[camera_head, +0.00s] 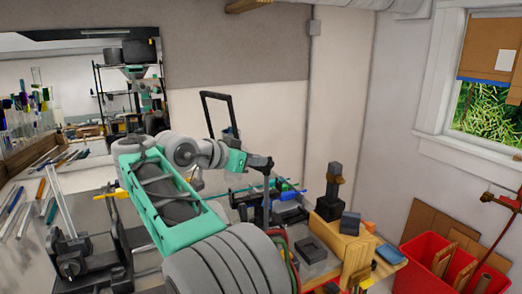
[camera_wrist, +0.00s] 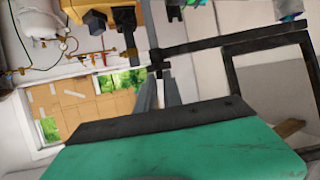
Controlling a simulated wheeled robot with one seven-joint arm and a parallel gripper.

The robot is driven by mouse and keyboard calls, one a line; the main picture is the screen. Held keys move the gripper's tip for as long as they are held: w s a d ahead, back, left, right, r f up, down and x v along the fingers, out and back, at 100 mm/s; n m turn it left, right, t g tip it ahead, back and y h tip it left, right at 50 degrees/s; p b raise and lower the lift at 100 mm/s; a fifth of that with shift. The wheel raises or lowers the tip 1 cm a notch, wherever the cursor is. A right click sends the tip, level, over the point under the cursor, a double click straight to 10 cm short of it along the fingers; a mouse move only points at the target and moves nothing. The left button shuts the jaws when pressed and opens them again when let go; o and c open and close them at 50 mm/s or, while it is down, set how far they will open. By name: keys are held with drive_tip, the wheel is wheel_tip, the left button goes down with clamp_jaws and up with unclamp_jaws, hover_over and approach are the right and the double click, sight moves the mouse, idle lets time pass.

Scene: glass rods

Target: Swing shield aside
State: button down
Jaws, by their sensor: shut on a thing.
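The shield is a clear panel in a black frame. In the head view its frame (camera_head: 207,97) stands upright behind my arm, its lower part hidden by the arm. In the wrist view the black frame (camera_wrist: 270,42) fills the right side, with a dark bar running left from it to my fingertips. My gripper (camera_wrist: 159,76) is shut on the dark piece at that bar, which appears to be part of the shield. In the head view my gripper's end (camera_head: 264,166) is small and dark, so its exact contact is unclear there.
A bench at the right holds dark blocks (camera_head: 350,223) and an upright black fixture (camera_head: 333,185). A red bin (camera_head: 414,268) with boards stands at far right. Blue and green clamp parts (camera_head: 288,185) sit close below my gripper.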

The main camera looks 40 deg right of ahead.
drive_tip(key=shift+w+r, duration=0.1)
idle(0.4)
drive_tip(key=c, duration=1.5)
unclamp_jaws()
drive_tip(key=shift+d, duration=0.1)
